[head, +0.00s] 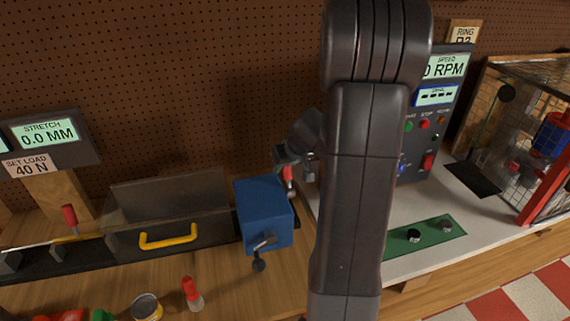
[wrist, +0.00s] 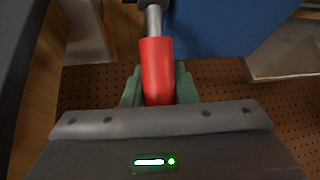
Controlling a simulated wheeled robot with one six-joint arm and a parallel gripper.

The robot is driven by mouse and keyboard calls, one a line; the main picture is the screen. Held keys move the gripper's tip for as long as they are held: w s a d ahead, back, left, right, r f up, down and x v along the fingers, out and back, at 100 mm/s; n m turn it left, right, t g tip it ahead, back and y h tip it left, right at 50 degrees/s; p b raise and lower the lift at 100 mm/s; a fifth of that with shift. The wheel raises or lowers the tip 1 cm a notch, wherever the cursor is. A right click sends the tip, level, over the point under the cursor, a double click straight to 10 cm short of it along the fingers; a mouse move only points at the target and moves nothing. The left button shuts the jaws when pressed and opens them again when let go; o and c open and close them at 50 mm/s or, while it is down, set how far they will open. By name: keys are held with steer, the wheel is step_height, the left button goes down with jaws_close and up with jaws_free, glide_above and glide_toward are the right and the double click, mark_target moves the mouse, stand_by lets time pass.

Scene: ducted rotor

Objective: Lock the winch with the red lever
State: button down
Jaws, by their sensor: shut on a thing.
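The winch is a blue box (head: 263,208) left of my arm in the head view, with a dark crank (head: 263,243) on its front. Its blue side also fills the top of the wrist view (wrist: 225,28). The red lever (head: 288,174) stands at the box's upper right edge. In the wrist view the red grip (wrist: 157,62) sits on a metal rod (wrist: 153,20) that runs up beside the blue box. My gripper (wrist: 158,88) is shut on the red grip, with a green finger on each side. My arm hides what lies behind it in the head view.
A small red-topped item (head: 191,292) and a can (head: 147,306) stand in front. A control panel (head: 436,120) is right of my arm.

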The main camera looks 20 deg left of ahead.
steer(key=shift+r, duration=0.1)
stand_by(0.4)
steer(key=c, duration=1.2)
jaws_free()
steer(key=shift+w, duration=0.1)
steer(key=shift+o, duration=0.2)
steer(key=v, duration=1.3)
steer(key=shift+r, duration=0.35)
steer(key=shift+f, duration=0.1)
steer(key=x, duration=1.3)
steer(key=shift+f, duration=0.35)
